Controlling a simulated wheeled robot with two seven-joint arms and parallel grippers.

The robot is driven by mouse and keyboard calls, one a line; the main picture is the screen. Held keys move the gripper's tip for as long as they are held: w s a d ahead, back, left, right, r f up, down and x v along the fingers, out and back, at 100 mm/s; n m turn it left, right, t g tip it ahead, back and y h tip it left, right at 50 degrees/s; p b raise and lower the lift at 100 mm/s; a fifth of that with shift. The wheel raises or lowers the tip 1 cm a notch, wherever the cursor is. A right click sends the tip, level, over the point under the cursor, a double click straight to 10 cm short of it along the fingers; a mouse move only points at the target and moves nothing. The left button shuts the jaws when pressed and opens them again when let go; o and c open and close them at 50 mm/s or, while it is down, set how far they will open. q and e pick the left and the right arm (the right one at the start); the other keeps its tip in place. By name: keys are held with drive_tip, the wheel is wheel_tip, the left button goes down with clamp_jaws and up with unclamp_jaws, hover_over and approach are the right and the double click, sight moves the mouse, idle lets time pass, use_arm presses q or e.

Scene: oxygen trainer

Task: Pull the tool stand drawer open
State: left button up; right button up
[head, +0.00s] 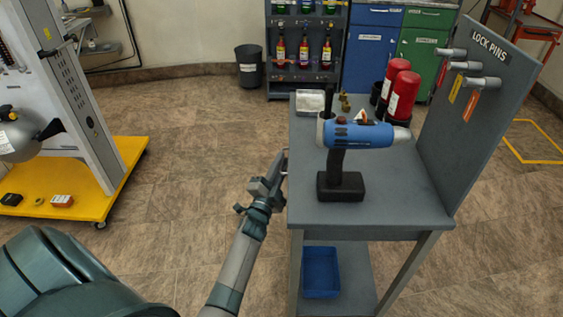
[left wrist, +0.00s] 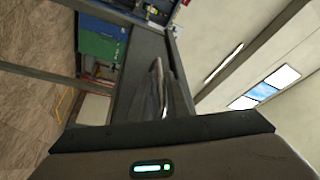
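The grey tool stand (head: 385,196) is in the right half of the head view, with its top, legs and lower shelf showing. Its drawer front is hidden from the head camera, and I cannot tell how far the drawer is open. My left gripper (head: 279,166) is at the left edge of the stand, just below the top's level. The fingers (left wrist: 160,90) show in the left wrist view against a grey surface, close together. I cannot tell whether they are shut on a handle. My right gripper is in neither view.
A blue and black drill (head: 358,135) stands upright on the stand top. Red bottles (head: 403,93) stand behind it. A pegboard (head: 480,95) labelled LOCK PINS rises on the right. A blue bin (head: 321,272) is on the lower shelf. Floor left of the stand is clear up to a yellow-based trolley (head: 125,160).

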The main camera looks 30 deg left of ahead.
use_arm(q)
drive_tip(key=shift+w+r, duration=0.1)
drive_tip(key=shift+w, duration=0.15)
clamp_jaws()
idle(1.4)
